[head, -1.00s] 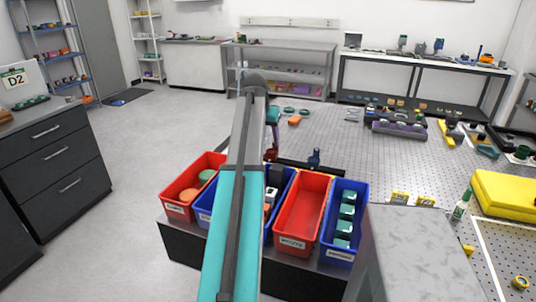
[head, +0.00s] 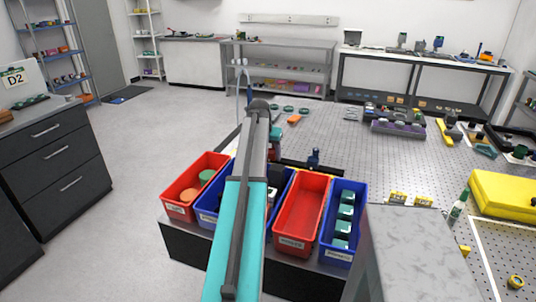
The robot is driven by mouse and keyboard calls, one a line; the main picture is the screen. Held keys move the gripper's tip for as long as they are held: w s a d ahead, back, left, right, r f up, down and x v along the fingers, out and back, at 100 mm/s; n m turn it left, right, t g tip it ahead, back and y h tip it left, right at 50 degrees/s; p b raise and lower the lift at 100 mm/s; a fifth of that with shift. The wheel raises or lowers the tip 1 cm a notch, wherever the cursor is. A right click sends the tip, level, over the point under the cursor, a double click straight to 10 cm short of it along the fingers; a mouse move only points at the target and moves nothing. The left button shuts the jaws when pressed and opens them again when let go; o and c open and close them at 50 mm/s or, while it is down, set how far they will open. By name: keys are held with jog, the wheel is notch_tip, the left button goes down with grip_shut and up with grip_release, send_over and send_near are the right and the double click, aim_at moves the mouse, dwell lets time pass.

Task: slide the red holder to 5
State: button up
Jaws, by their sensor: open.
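My arm reaches away from me over the bins and covers the middle of the head view. My gripper cannot be made out; the far end of the arm hides that area. A small red and teal part (head: 275,143) shows just right of the arm, partly hidden. I cannot tell whether it is the red holder. No scale or number 5 is readable. A small dark blue upright piece (head: 314,158) stands on the perforated table (head: 400,165) behind the bins.
Red bins (head: 300,212) and blue bins stand in a row in front of the table. A grey block (head: 410,245) is at the lower right. A yellow case (head: 505,195), a green bottle (head: 459,204) and small yellow items (head: 398,198) lie to the right. The table's centre is largely clear.

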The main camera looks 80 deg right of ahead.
grip_shut()
jog(key=shift+s+a, duration=0.15)
jog(key=shift+s, duration=0.6)
jog(key=shift+s+a, duration=0.15)
jog(key=shift+s, duration=0.55)
grip_release()
jog(key=b+v, duration=0.2)
jog(key=v, duration=1.1)
jog(key=shift+r, duration=0.35)
jog(key=shift+w+a, duration=0.1)
